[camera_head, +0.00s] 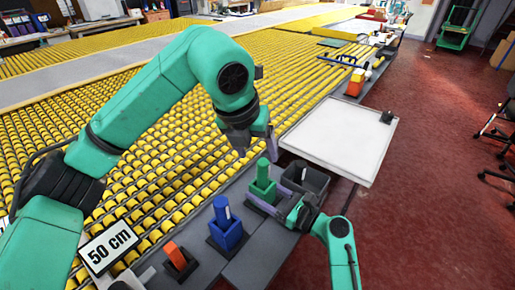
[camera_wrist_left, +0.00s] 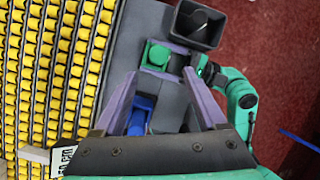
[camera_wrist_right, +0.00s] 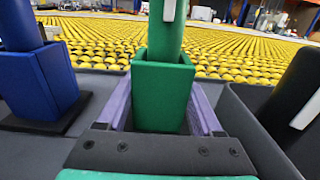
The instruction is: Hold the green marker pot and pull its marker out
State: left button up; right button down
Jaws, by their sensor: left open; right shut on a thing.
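The green pot (camera_head: 262,190) stands on the grey ledge with the green marker (camera_head: 262,170) upright in it. In the right wrist view the pot (camera_wrist_right: 163,95) sits between the fingers of my right gripper (camera_wrist_right: 163,100), which is shut on it from its near side; the marker (camera_wrist_right: 167,28) rises out of its top. My left gripper (camera_head: 256,151) is open and empty, pointing down, a little above the marker. In the left wrist view its fingers (camera_wrist_left: 159,74) are spread, with the green pot and marker top (camera_wrist_left: 156,57) near the tips.
A dark open bin (camera_head: 306,178) stands right of the green pot. The blue pot (camera_head: 227,236) with its blue marker and an orange marker (camera_head: 176,257) in a dark holder are nearer. A white board (camera_head: 340,140) lies beyond. Yellow rollers (camera_head: 150,165) spread left.

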aim_at(264, 159)
pick_arm(q)
jog(key=shift+m+t+y, duration=0.3)
jog(key=shift+m, duration=0.5)
jog(key=x, duration=1.1)
jog(key=shift+w+d+f, duration=0.2)
jog(key=shift+w, duration=0.05)
grip_shut()
jog(key=c, duration=0.8)
grip_release()
grip_shut()
jog(key=shift+r, duration=0.1)
jog(key=shift+r, duration=4.15)
